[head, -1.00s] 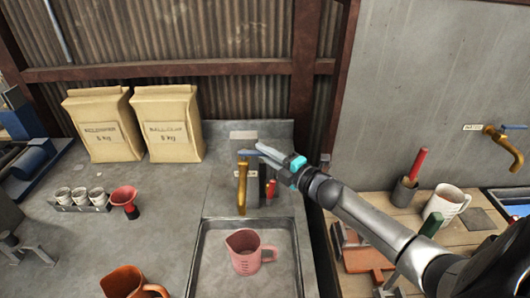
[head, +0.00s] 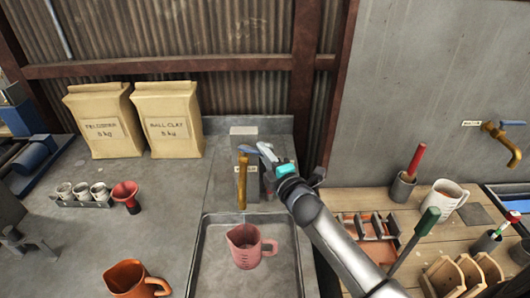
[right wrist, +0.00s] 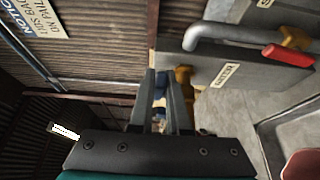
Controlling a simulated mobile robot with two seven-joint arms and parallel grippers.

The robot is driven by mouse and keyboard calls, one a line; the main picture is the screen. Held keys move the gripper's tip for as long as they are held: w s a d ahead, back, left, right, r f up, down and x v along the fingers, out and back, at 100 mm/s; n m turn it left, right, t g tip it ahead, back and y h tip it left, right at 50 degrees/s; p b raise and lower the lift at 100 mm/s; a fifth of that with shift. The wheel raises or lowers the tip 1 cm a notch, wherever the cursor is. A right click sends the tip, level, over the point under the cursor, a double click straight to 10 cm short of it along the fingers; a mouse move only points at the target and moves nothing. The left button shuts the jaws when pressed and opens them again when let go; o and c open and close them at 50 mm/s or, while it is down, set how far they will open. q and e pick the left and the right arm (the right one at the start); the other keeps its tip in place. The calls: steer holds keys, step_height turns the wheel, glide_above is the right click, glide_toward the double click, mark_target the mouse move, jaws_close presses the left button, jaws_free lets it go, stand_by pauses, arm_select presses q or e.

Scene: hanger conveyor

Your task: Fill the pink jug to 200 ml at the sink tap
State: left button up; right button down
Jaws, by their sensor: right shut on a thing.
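The pink jug (head: 245,252) stands upright in the sink (head: 195,262), spout to the left and handle to the right. The brass tap (head: 242,185) stands behind it, its spout pointing down towards the jug. I see no clear water stream, and the level in the jug is too small to tell. My right gripper (head: 264,152) is at the top of the tap, shut on its blue handle (head: 247,149). The right wrist view shows the blue handle (right wrist: 160,103) between the fingers. My left gripper is not in view.
An orange jug (head: 132,280) stands on the counter left of the sink. A red funnel (head: 125,194), small cups and two paper bags (head: 168,120) are further back. On the right, a wooden bench holds a white mug (head: 446,204) below another brass tap (head: 500,138).

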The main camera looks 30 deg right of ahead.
steer(key=c, duration=0.9)
jaws_free()
steer(key=shift+s, duration=0.1)
steer(key=s+b, duration=0.1)
steer(key=s, duration=1.4)
